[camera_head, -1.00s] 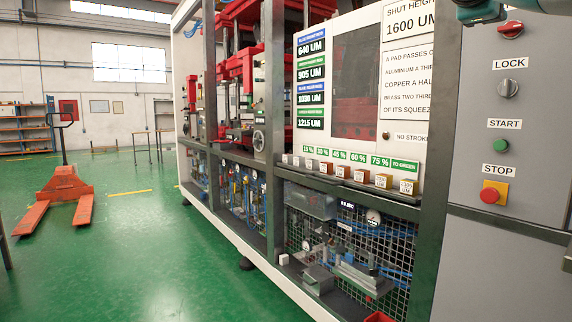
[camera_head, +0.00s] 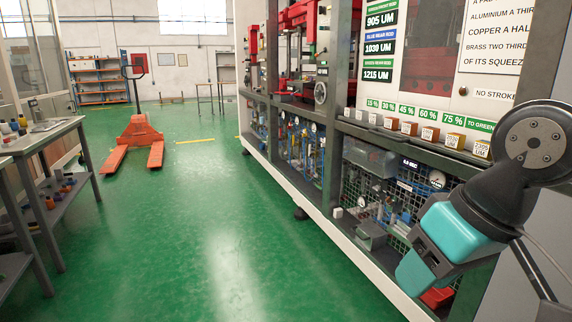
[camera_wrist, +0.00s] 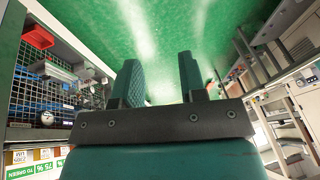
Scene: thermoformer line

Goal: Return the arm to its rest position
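My arm (camera_head: 500,200), teal and black, is folded at the right of the head view in front of the machine's lower right part. Its fingertips cannot be made out there. In the wrist view my gripper (camera_wrist: 160,78) shows two dark green ribbed fingers with a clear gap between them. The gripper is open and nothing is between the fingers. It hangs over the green floor (camera_wrist: 75,35), apart from the machine's mesh panel (camera_wrist: 50,70).
The thermoformer machine (camera_head: 350,95) stands on the right, with a row of small blocks (camera_head: 408,128) on its ledge. A workbench (camera_head: 45,135) with bottles stands at the left. An orange pallet truck (camera_head: 138,132) is farther back. The floor (camera_head: 220,230) between is clear.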

